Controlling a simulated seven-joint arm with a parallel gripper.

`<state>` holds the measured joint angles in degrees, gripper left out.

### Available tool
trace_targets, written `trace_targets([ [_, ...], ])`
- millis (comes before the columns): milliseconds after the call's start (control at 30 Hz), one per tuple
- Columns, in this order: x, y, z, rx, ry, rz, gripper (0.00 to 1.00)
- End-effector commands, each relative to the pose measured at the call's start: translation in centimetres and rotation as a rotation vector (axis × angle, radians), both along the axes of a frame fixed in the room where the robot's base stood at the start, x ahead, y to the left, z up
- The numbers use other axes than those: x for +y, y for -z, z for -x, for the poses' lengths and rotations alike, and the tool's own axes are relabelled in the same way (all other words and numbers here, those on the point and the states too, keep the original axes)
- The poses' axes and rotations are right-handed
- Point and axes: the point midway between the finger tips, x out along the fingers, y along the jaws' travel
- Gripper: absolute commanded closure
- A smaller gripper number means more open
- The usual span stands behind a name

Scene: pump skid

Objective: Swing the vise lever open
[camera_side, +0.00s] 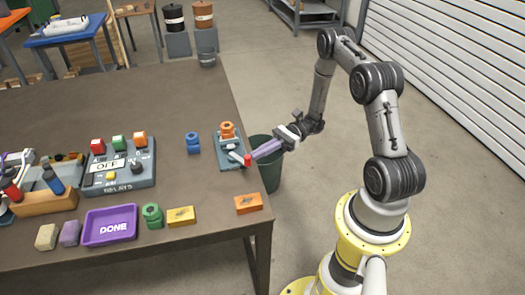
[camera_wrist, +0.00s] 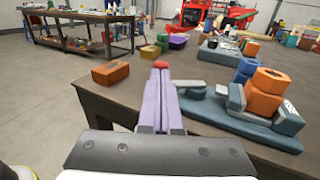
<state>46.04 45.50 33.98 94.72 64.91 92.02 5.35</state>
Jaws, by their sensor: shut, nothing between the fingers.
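The vise (camera_side: 228,150) sits near the right edge of the table, with a blue-grey base and an orange part (camera_side: 227,130) standing in it. Its lever ends in a red knob (camera_side: 247,160) on the side toward my arm. My gripper (camera_side: 255,154) has its purple fingers shut and empty, with the tips close beside the knob. In the wrist view the vise base (camera_wrist: 235,122) is to the right, and the red knob (camera_wrist: 161,65) shows just beyond the fingertips (camera_wrist: 160,73). The fingers hide part of the lever. I cannot tell whether they touch it.
An orange block (camera_side: 248,204) lies at the table's near right corner. A blue part (camera_side: 193,142) stands left of the vise. A relay box (camera_side: 122,170), a purple DONE tray (camera_side: 110,226) and a green part (camera_side: 152,215) are farther left. A dark bin (camera_side: 268,175) stands beside the table.

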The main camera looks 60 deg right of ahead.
Motion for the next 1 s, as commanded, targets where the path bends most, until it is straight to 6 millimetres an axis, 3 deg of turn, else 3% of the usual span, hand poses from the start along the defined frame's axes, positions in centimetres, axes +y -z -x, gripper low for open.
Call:
trace_targets([
  [667,0.6,0.0,0.2,-0.001,0.083,-0.001,1.00],
  [1000,2.1,-0.1,0.5,0.002,0.258,-0.003,1.00],
])
